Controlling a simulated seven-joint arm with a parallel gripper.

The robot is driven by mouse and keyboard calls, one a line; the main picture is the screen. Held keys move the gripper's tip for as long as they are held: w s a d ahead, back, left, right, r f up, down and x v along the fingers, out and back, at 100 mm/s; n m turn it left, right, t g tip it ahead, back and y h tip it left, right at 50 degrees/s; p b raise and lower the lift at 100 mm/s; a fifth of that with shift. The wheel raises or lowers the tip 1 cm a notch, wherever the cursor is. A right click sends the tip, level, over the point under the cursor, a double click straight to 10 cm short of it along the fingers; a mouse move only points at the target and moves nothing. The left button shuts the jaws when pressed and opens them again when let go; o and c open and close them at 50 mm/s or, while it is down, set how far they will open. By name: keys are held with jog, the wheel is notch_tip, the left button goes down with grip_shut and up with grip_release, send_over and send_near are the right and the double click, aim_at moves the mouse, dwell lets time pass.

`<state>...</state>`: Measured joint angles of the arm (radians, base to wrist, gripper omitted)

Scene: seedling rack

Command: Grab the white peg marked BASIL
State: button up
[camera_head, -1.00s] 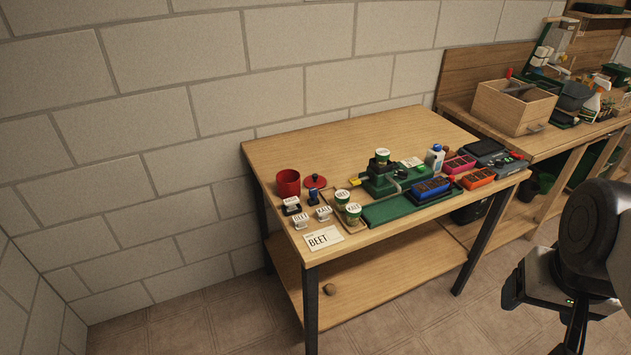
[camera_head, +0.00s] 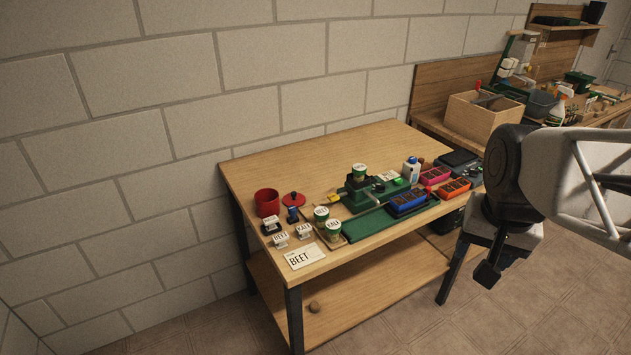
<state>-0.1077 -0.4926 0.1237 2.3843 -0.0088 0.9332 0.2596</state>
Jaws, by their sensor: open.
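Three small white label pieces stand at the table's front left corner. One sits in a dark base (camera_head: 271,228), with lettering too small to read. One white piece (camera_head: 280,238) seems to read BEET and another (camera_head: 304,231) seems to read KALE. I cannot read BASIL on any of them, so I cannot tell which is the BASIL peg. My gripper (camera_head: 488,272) hangs at the right, in front of the table's right end and far from the white pieces. It is open and empty; only one finger shows clearly.
A BEET card (camera_head: 303,257), red pot (camera_head: 266,203), red lid (camera_head: 293,199), and labelled cups (camera_head: 333,230) stand near the white pieces. A green device (camera_head: 365,192), blue tray (camera_head: 407,202) and white bottle (camera_head: 411,169) are farther right. The table's back left (camera_head: 270,160) is clear.

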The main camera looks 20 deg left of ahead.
jog(key=w+a+m, duration=0.2)
jog(key=w+a, duration=0.9)
jog(key=w, duration=0.1)
jog(key=m+g, duration=0.2)
jog(key=m, duration=0.3)
send_over(270, 218)
jog(key=f, duration=1.8)
jog(key=shift+d, duration=0.25)
jog(key=shift+a+f, duration=0.2)
jog(key=shift+a, duration=0.15)
jog(key=shift+f, duration=0.15)
jog(key=shift+f, duration=1.15)
jog(key=shift+d+f, duration=0.1)
jog(key=shift+f, duration=0.05)
